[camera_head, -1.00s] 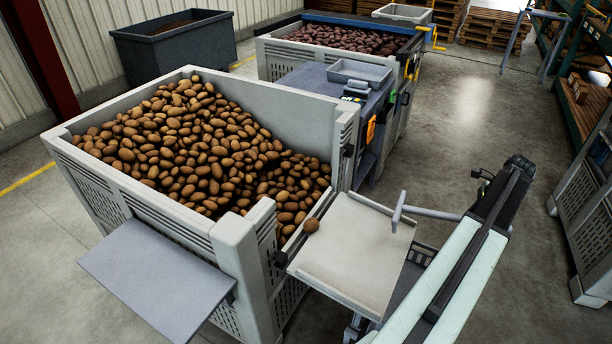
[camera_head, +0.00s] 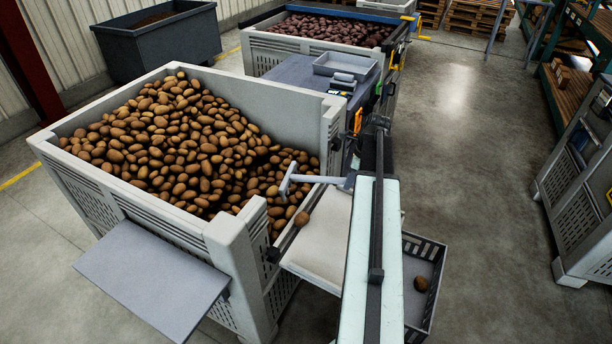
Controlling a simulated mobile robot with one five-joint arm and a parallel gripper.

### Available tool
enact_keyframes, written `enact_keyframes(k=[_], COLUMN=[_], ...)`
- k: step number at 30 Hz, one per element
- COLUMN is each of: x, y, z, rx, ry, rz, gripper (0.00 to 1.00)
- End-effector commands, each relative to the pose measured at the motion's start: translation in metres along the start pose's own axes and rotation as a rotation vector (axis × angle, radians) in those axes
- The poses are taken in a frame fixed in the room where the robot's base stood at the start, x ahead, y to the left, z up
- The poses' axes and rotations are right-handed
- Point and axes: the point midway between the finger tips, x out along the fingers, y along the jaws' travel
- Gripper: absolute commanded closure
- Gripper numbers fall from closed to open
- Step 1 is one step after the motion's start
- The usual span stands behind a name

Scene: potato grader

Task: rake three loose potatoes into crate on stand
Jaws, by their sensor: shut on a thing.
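My gripper (camera_head: 350,182) is shut on the handle of a grey rake (camera_head: 318,180); my own arm hides part of the jaws. The rake head is at the left end, over the potatoes at the right side of the big bin. A brown loose potato (camera_head: 301,219) sits at the left edge of a pale board (camera_head: 325,238), below and right of the rake head and apart from it in the picture. A dark slatted crate (camera_head: 437,262) stands low to the right of my arm, with one potato (camera_head: 421,283) visible inside. My arm hides the crate's left part and part of the board.
The big grey bin (camera_head: 215,235) is heaped with potatoes and has a gap in its wall beside the board. A grey shelf (camera_head: 150,280) juts from its front. A table with a grey tray (camera_head: 345,64) stands behind. The floor at right is open.

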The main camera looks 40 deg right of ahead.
Motion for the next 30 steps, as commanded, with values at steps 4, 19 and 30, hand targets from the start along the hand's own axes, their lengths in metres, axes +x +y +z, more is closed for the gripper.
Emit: enact_keyframes(k=[4,19,30], x=[0.009,0.027,0.074], y=[0.029,0.052,0.052], z=[0.083,0.137,0.125], rx=[-0.034,-0.049,-0.05], ry=[-0.005,-0.011,-0.011], rz=[0.009,0.014,0.015], gripper=[1.0,1.0,1.0])
